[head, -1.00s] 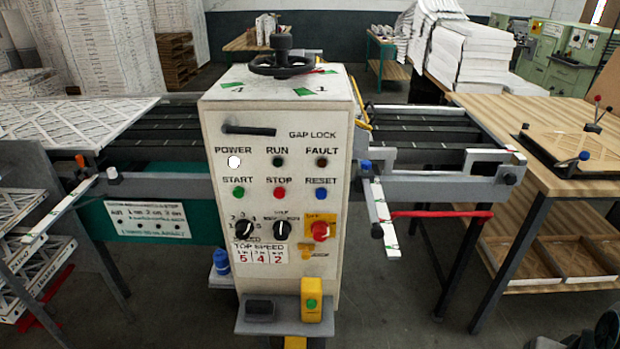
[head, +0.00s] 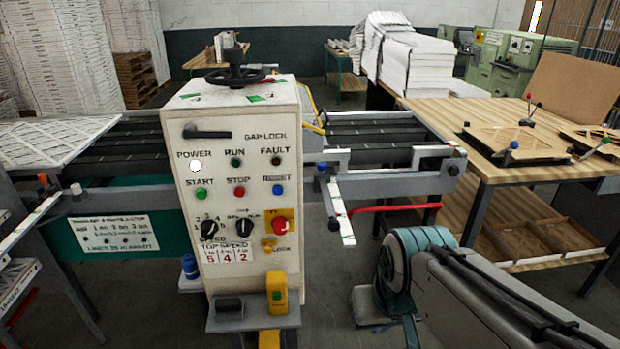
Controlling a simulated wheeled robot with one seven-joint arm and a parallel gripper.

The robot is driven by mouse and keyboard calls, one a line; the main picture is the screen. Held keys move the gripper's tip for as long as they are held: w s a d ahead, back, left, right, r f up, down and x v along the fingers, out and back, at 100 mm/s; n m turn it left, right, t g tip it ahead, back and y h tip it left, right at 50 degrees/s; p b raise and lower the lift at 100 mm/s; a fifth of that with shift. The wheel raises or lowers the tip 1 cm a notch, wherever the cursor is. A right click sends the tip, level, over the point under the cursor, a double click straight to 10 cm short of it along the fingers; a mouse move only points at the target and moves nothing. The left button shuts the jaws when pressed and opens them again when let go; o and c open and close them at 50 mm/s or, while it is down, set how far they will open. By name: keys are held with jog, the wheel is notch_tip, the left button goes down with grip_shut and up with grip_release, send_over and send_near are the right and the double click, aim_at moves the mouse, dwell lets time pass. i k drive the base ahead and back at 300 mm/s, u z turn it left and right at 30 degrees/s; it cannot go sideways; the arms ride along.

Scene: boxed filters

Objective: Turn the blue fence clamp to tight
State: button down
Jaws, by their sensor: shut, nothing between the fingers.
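The blue fence clamp, a small blue knob (head: 321,167), sits on the grey fence bracket just right of the control cabinet. My gripper's fingers are not in view.
The cream control cabinet (head: 237,180) with a black handwheel (head: 236,76) on top stands left of the clamp. A red bar (head: 394,208) runs below the rail. A wooden table (head: 440,112) with fixtures is at right. Some floor before the fence is open.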

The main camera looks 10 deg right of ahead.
aim_at(322, 165)
jog(key=z, duration=0.8)
jog(key=i, duration=1.65)
jog(key=u, duration=0.85)
jog(key=i, duration=0.35)
jog(key=u, duration=0.3)
